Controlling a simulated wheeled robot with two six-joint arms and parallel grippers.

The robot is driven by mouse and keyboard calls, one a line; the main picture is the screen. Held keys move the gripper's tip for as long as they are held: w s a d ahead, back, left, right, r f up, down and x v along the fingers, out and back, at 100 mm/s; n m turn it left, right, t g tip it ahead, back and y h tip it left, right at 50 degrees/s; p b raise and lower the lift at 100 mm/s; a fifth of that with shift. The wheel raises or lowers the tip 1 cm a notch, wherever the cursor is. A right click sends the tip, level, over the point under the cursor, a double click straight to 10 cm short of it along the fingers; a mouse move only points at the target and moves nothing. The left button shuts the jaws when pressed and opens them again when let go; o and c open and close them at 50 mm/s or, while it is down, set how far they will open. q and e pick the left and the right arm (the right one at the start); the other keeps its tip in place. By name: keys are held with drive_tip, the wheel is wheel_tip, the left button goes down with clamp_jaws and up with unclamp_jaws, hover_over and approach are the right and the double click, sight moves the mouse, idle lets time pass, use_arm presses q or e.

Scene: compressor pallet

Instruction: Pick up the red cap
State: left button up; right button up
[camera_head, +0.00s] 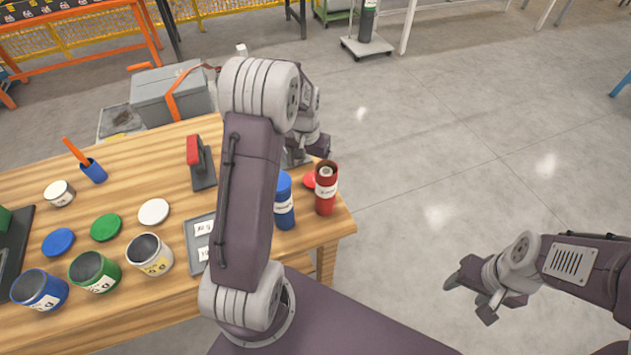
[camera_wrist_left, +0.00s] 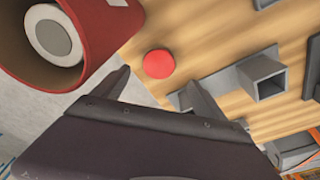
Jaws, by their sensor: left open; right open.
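The red cap (camera_head: 310,181) lies flat on the wooden table near its right end, just left of the red canister, partly hidden by it. In the left wrist view the round red cap (camera_wrist_left: 159,64) lies on the wood, beyond and between the two fingertips. My left gripper (camera_head: 308,150) is above the table's far right corner; in the left wrist view its fingers (camera_wrist_left: 160,84) are spread and empty. The red canister (camera_head: 326,190) stands open-topped beside the cap and looms at upper left in the wrist view. My right gripper (camera_head: 476,292) is over the floor at right, open and empty.
A blue canister (camera_head: 284,205) stands left of the red one. A red-handled tool (camera_head: 202,165) is further left. Three open cans and several loose lids fill the left of the wooden table (camera_head: 120,320). A grey box (camera_head: 170,92) stands behind it. Open floor lies right.

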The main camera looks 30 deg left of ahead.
sight(312, 179)
use_arm(q)
wheel_tip(312, 179, down, 2)
drive_tip(key=shift+w+a+f, duration=0.1)
drive_tip(key=f, duration=0.5)
drive_tip(key=shift+w+d, duration=0.2)
drive_tip(key=shift+w, duration=0.1)
drive_tip(key=c, duration=1.4)
